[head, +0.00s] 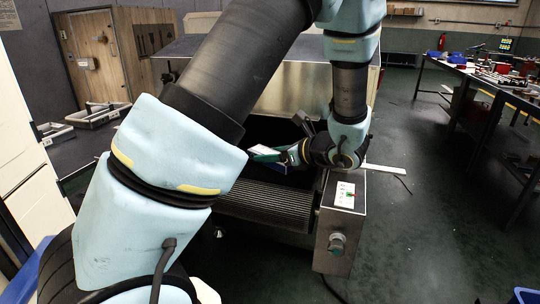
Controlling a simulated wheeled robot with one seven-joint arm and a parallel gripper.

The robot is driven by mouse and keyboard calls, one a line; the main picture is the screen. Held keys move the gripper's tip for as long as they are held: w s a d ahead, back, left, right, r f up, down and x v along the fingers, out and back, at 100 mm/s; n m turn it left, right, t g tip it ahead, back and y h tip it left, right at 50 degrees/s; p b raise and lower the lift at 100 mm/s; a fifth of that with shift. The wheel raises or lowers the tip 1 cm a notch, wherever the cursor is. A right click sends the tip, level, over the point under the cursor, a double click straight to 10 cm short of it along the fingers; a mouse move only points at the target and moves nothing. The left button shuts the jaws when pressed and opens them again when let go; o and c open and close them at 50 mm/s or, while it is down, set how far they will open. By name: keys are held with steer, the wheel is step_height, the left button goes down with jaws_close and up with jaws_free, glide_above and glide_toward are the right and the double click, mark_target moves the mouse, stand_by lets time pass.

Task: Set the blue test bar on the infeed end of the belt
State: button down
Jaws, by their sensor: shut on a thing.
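The tunnel dryer (290,88) stands ahead, with a metal hood and a dark opening. Its dark ribbed belt (265,206) comes out towards me at the infeed end. My gripper (278,156) is right of centre, over the belt area and pointing left. It is shut on the blue test bar (271,167), of which only a small blue part shows below green and white parts at the fingers. The bar appears above the belt, but the gap is hard to judge. My arm hides the left part of the belt and much of the opening.
A wooden cabinet (108,55) and trays (97,115) are at the left. Workbenches (487,85) line the right.

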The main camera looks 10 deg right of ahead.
steer(key=shift+c, duration=0.9)
jaws_free()
steer(key=shift+f, duration=0.15)
steer(key=shift+r, duration=0.25)
steer(key=v, duration=1.1)
steer(key=shift+s+d, duration=0.25)
steer(key=shift+s+r, duration=0.1)
